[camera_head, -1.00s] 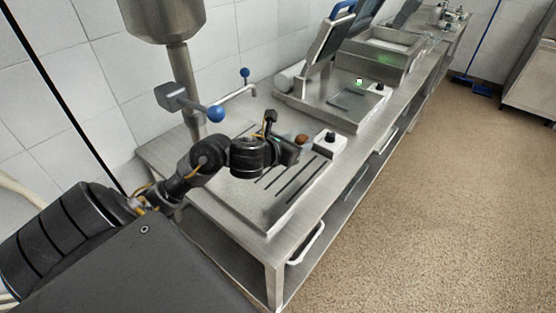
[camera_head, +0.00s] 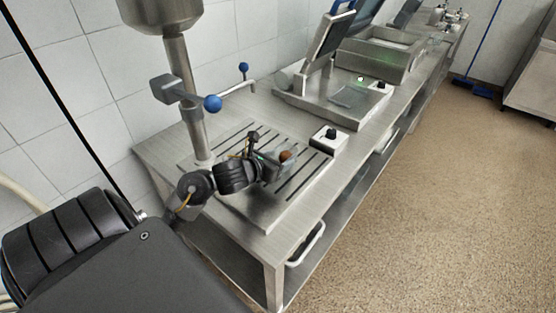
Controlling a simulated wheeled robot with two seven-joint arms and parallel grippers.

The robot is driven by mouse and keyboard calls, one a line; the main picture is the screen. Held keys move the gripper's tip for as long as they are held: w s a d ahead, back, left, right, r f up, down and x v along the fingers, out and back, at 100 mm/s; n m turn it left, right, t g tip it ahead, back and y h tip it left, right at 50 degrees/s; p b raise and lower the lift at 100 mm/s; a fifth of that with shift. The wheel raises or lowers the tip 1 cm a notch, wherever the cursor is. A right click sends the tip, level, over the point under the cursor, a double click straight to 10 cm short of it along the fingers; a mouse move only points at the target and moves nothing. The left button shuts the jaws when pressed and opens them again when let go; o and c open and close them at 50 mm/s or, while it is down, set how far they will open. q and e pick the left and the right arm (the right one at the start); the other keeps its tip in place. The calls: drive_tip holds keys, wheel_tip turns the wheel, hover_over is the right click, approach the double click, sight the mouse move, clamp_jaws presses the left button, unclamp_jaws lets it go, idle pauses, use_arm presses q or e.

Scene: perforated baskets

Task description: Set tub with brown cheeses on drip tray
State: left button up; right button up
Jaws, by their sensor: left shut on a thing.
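My left gripper (camera_head: 272,165) comes in from the left over the slotted drip tray (camera_head: 262,209) on the steel bench. It is shut on a small, pale, see-through tub (camera_head: 293,163). A round brown cheese (camera_head: 285,156) shows at the top of the tub. The gripper hides part of the tub, and I cannot tell whether the tub's bottom touches the tray. The tub is over the middle to right part of the tray. My right gripper is not in view.
A steel column with blue-knobbed levers (camera_head: 213,103) rises at the tray's back left. Farther back are a tilted-screen machine (camera_head: 330,35) and a steel basin (camera_head: 375,63). The near tray slots are clear.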

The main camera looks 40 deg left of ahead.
use_arm(q)
drive_tip(key=shift+f, duration=0.1)
drive_tip(key=o, duration=0.9)
drive_tip(key=shift+o, duration=0.2)
